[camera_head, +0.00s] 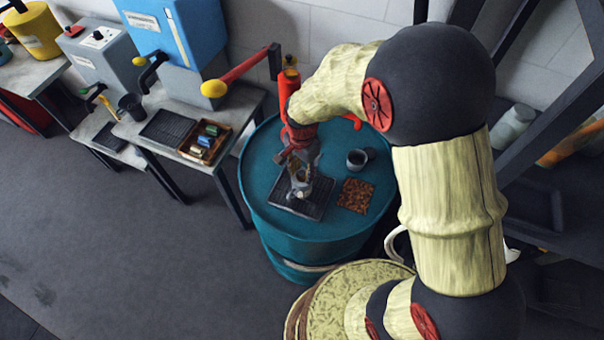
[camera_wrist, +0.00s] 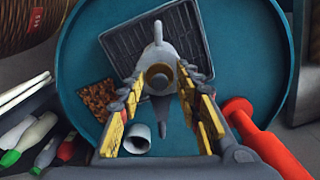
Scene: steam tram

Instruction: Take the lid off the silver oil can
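The silver oil can (camera_wrist: 157,52) stands on a black ribbed tray on top of a teal drum. In the wrist view its spout points up the picture, and a round brass-brown top (camera_wrist: 158,76) shows at its middle. I cannot tell whether this is the lid or an opening. My gripper (camera_wrist: 160,73) points down over the can, with its yellow-padded fingers apart on either side of the top and nothing seen between the pads. In the head view my gripper (camera_head: 301,178) largely hides the can.
The black tray (camera_wrist: 112,42) lies on the teal drum (camera_head: 262,205). A brown mat (camera_head: 355,195) and a grey cup (camera_head: 357,160) are beside it. A red cylinder (camera_head: 288,84) stands at the drum's back. A bench with a crate (camera_head: 222,146) stands left.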

